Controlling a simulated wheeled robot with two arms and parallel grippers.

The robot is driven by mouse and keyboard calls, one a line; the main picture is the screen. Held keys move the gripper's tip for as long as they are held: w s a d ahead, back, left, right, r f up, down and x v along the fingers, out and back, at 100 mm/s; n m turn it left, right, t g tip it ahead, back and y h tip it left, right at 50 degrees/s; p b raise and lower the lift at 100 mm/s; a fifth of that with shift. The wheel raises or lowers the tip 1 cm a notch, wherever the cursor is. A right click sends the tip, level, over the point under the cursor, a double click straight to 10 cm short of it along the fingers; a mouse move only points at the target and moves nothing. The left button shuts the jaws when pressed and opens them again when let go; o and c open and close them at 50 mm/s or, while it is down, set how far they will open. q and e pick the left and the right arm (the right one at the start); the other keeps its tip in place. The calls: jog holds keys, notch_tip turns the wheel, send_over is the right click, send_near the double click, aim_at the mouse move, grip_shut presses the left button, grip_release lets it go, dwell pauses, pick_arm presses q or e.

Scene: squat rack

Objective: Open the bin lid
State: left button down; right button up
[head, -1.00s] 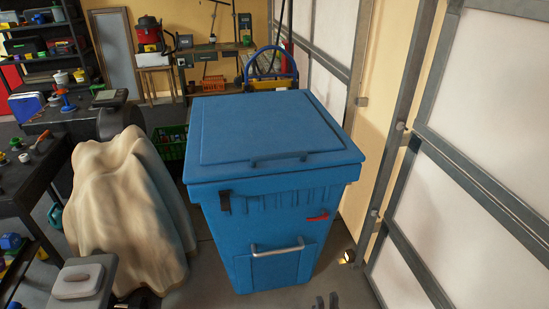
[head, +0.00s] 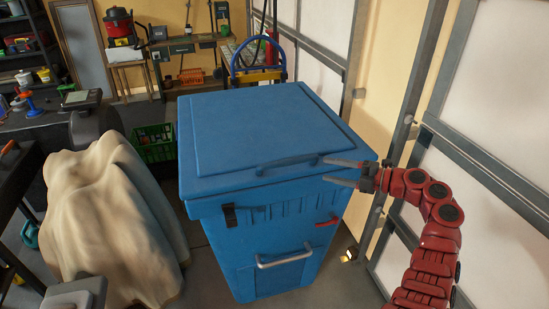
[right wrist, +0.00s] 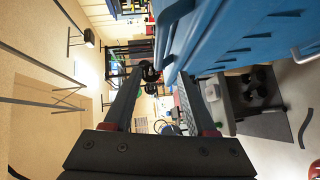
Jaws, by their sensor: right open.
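The blue bin (head: 270,225) stands upright in the middle of the head view, with its flat blue lid (head: 255,125) shut on top. A lid handle (head: 290,163) runs along the lid's front edge. My right gripper (head: 342,172) is open at the lid's front right corner, just right of the handle, its fingers pointing left. I cannot tell whether a finger touches the lid. The right wrist view shows the open fingers (right wrist: 150,90) with the bin's blue side (right wrist: 230,45) close by.
A cloth-covered heap (head: 110,220) stands left of the bin. A metal-framed wall (head: 500,130) is close on the right. A green crate (head: 153,143) sits behind the heap, and a workbench (head: 185,45) stands at the back.

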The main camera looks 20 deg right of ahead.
jog(key=p, duration=0.4)
send_near(279, 171)
jog(key=w+a+r, duration=0.1)
jog(key=w+a, duration=0.1)
jog(key=w+a+r, duration=0.1)
jog(key=w+a, duration=0.1)
jog(key=w+a+r, duration=0.1)
jog(key=w+a, duration=0.1)
jog(key=shift+w+a, duration=0.2)
jog(key=shift+w+a+f, duration=0.15)
jog(key=shift+w+a, duration=0.2)
jog(key=shift+a, duration=0.05)
grip_shut()
dwell(0.5)
